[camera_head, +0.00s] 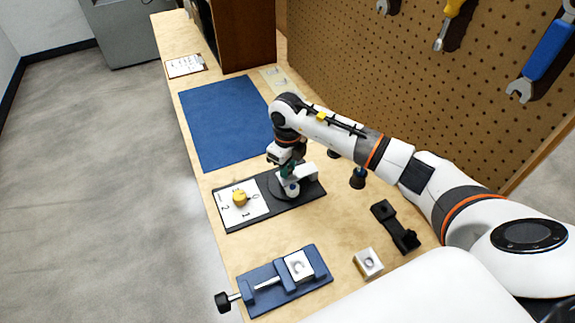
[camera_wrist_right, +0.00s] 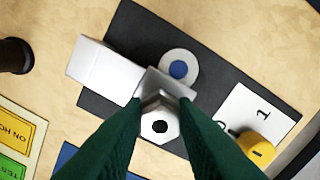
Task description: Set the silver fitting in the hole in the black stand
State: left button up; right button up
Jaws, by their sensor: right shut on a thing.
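My right gripper (camera_head: 287,168) has dark green fingers and is over the dark base plate (camera_head: 227,223). In the right wrist view its fingertips (camera_wrist_right: 160,104) are closed on the silver fitting (camera_wrist_right: 158,121), a hex-shaped piece with a dark round opening. The plate (camera_wrist_right: 126,38) shows below it, with a pale block (camera_wrist_right: 103,72) and a white disc with a blue centre (camera_wrist_right: 179,69). I cannot tell whether the fitting touches the plate. A black part with raised ends (camera_head: 396,227) lies at the right; I cannot tell which black piece is the stand. My left gripper is not in view.
A white dial panel with a yellow knob (camera_head: 240,197) sits on the plate's left. A blue vise (camera_head: 285,285) and a small silver block (camera_head: 368,263) are nearer. A blue mat (camera_head: 220,120) lies beyond. A pegboard (camera_head: 380,70) bounds the right.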

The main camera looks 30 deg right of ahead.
jog(key=shift+f+b, duration=0.4)
jog(key=shift+b, duration=0.1)
dwell(1.2)
dwell(0.3)
jog(key=o, duration=1.6)
jog(key=shift+r, duration=0.15)
jog(key=shift+r+p, duration=2.35)
jog(key=shift+r, duration=1.05)
jog(key=shift+f, duration=0.1)
